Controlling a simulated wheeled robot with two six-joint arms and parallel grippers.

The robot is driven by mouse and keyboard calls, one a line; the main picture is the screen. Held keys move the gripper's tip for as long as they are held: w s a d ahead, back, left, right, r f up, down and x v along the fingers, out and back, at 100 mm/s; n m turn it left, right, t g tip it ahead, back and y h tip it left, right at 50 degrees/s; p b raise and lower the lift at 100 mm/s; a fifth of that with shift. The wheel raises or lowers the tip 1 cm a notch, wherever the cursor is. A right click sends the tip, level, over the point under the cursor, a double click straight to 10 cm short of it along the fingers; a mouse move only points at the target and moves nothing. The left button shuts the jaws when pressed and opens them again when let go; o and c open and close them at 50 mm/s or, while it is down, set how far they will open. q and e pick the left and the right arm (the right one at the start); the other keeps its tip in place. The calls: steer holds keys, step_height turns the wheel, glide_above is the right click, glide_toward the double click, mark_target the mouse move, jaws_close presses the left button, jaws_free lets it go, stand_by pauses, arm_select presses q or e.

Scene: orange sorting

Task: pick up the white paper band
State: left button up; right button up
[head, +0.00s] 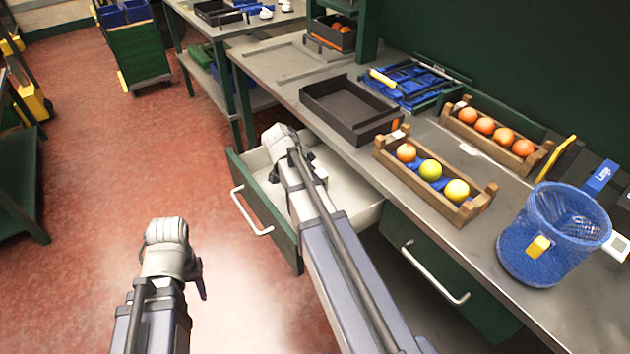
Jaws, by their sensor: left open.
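I cannot pick out a white paper band with certainty. A small flat white piece (468,149) lies on the bench between the two wooden crates, too small to tell what it is. My left gripper (172,262) is at the lower left, above the red floor, well away from the bench; its fingers are mostly hidden behind the wrist. My right arm reaches over the open drawer (348,192). Its gripper (298,168) is at the drawer's left part, and the jaws are largely hidden by the arm.
On the bench (285,62) are a black tray (350,112), a near crate (415,184) with an orange and yellowish fruits, a far crate (478,143) with several oranges, and a blue mesh basket (540,262) with a yellow tag. The open drawer juts into the floor space.

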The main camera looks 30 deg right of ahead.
jaws_close()
step_height(320, 180, up, 10)
steer(key=p, duration=1)
